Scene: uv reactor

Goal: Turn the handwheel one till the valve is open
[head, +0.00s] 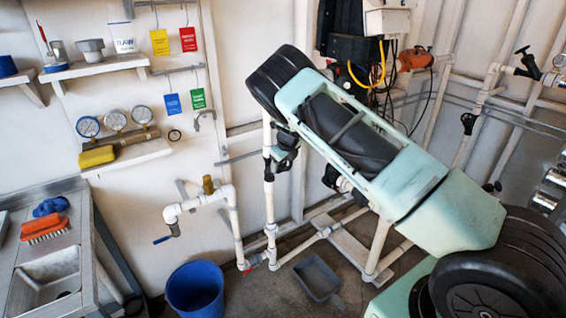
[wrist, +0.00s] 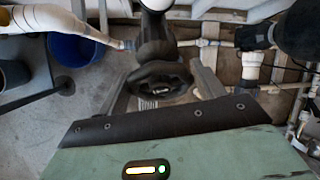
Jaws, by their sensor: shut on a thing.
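Handwheel one seems to be the dark round wheel (wrist: 160,82) in the middle of the wrist view, on a black stem at the white pipe. My gripper (head: 286,154) shows partly in the head view, dark, below the end of my green arm and beside the upright white pipe (head: 269,190). It is shut on what looks like the handwheel's rim. The fingertips and the exact contact are hard to make out, dark against dark. My arm hides part of the pipework behind it. The frames do not show clearly how far the valve is open.
A blue bucket (head: 195,289) stands on the floor left of the pipes; it also shows in the wrist view (wrist: 76,47). A grey tray (head: 317,277) lies on the floor. A brass-topped tap pipe (head: 207,193) juts from the wall. A sink bench (head: 48,270) stands at left.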

